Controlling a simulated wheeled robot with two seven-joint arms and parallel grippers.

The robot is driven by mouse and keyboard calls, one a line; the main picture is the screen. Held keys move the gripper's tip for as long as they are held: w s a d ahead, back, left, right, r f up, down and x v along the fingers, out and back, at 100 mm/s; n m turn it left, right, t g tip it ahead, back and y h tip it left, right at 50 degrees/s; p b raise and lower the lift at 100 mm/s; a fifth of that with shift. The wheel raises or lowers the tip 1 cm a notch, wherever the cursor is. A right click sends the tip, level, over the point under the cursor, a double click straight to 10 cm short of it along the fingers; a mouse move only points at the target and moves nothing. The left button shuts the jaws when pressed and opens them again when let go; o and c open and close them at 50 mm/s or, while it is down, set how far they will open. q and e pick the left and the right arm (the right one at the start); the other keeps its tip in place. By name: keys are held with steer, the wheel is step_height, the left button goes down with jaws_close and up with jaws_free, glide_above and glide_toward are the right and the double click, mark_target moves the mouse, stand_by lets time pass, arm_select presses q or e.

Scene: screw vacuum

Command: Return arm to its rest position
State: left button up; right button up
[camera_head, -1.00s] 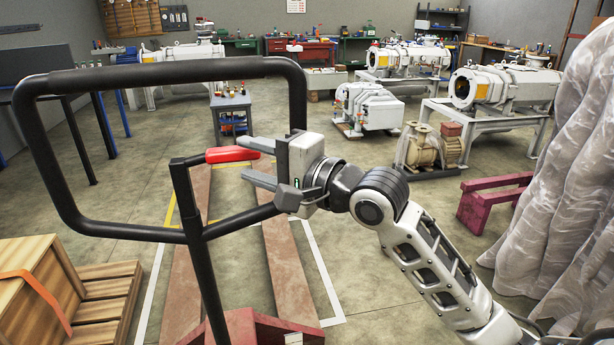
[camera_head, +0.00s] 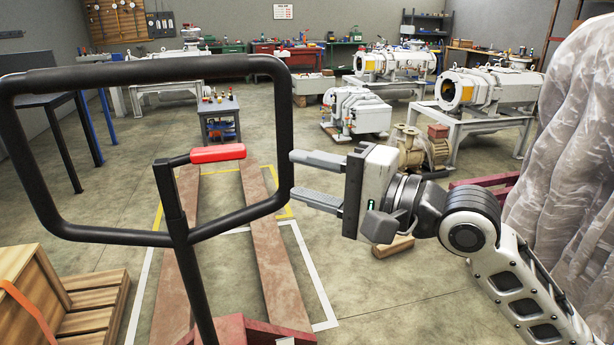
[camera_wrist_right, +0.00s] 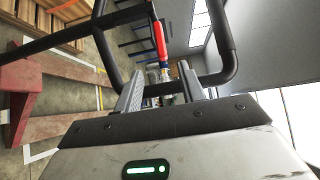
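My right gripper (camera_head: 318,180) is open and empty in the head view. Its two fingers point left, with the tips close to the right side of the black tubular handle frame (camera_head: 284,130). I cannot tell whether they touch it. A lever with a red grip (camera_head: 218,153) stands inside the frame, to the left of the fingers and apart from them. In the right wrist view, the parted fingers (camera_wrist_right: 160,92) show with nothing between them that they hold, and the red grip (camera_wrist_right: 160,40) is beyond them. My left gripper is not in view.
A wooden crate (camera_head: 85,290) stands at the lower left. A plastic curtain (camera_head: 565,150) hangs at the right. Brown beams (camera_head: 270,250) lie on the floor in front. White vacuum pumps (camera_head: 357,110) and a small table (camera_head: 218,107) stand farther back, with open floor between.

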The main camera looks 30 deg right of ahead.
step_height(320, 180, down, 11)
steer(key=w+n+h, duration=0.2)
steer(key=h, duration=0.1)
steer(key=s+a+f+n+g+h, duration=0.1)
steer(key=s+a+f+n, duration=0.3)
steer(key=f, duration=0.8)
steer(key=s+a+f+n+g+h, duration=0.1)
steer(key=s+a+f+n+g, duration=0.3)
steer(key=s+f+n, duration=0.4)
step_height(320, 180, down, 5)
steer(key=shift+s+a, duration=0.2)
steer(key=shift+a, duration=0.55)
